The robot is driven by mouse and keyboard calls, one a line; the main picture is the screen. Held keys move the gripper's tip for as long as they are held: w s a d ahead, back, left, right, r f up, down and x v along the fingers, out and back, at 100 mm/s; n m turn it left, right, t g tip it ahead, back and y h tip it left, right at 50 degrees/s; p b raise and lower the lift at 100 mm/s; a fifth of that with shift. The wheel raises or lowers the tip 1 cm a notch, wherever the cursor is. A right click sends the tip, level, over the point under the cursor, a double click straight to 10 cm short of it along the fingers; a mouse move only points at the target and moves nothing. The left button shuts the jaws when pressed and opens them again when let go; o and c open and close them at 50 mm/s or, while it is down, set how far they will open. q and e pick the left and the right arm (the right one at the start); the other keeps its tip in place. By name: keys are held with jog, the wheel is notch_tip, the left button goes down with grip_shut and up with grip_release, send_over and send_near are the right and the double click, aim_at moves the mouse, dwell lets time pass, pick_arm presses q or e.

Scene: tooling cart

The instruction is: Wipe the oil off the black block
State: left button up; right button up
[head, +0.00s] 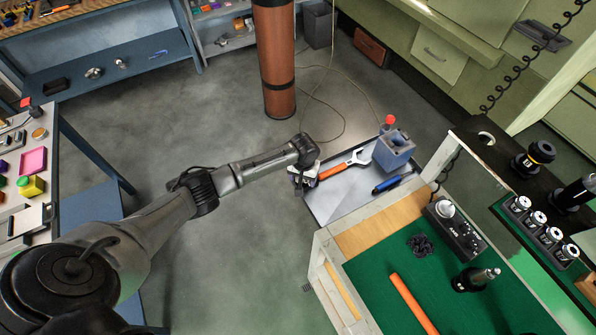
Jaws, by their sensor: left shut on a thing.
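My left gripper (301,182) reaches in from the left and hangs over the left end of a grey tray (335,199). It is shut on a small pale thing, which its fingers and wrist mostly hide; I cannot tell what it is. No plain black block with visible oil can be picked out for sure. A blue-grey block (393,150) with an opening in its top stands at the tray's far right. A black box with a pale knob (455,232) stands on the green mat, right of the tray. My right gripper is not in view.
An adjustable wrench with an orange handle (333,171) lies right beside my left gripper. A blue pen (387,185) lies on the tray. The green mat (375,275) carries an orange rod (413,303) and a dark tangle (420,245). Open floor (235,265) lies left.

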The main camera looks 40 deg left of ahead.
pick_arm(q)
jog(key=shift+s+d, duration=0.25)
jog(key=shift+d, duration=0.65)
jog(key=shift+s+d+f+b, duration=0.1)
jog(key=shift+d+f+b, duration=0.25)
jog(key=shift+b, duration=0.3)
jog(key=shift+a+r, duration=0.1)
jog(key=shift+r, duration=0.2)
jog(key=shift+w+a, duration=0.2)
jog(key=shift+a, duration=0.4)
jog(key=shift+w+a, duration=0.15)
jog(key=shift+a, duration=0.45)
jog(key=shift+w+a, duration=0.25)
jog(key=shift+a, duration=0.7)
jog(key=shift+w+a, duration=0.25)
jog(key=shift+a, duration=0.65)
jog(key=shift+w+a+r+p, duration=0.1)
jog(key=shift+a+r+p, duration=0.05)
jog(key=shift+r+p, duration=0.2)
notch_tip(320, 180, up, 2)
jog(key=shift+r+p, duration=0.1)
jog(key=shift+p, duration=0.75)
jog(key=shift+r+p, duration=0.35)
jog(key=shift+p, duration=0.05)
notch_tip(320, 180, up, 5)
jog(key=p, duration=0.5)
jog(key=shift+f, duration=0.2)
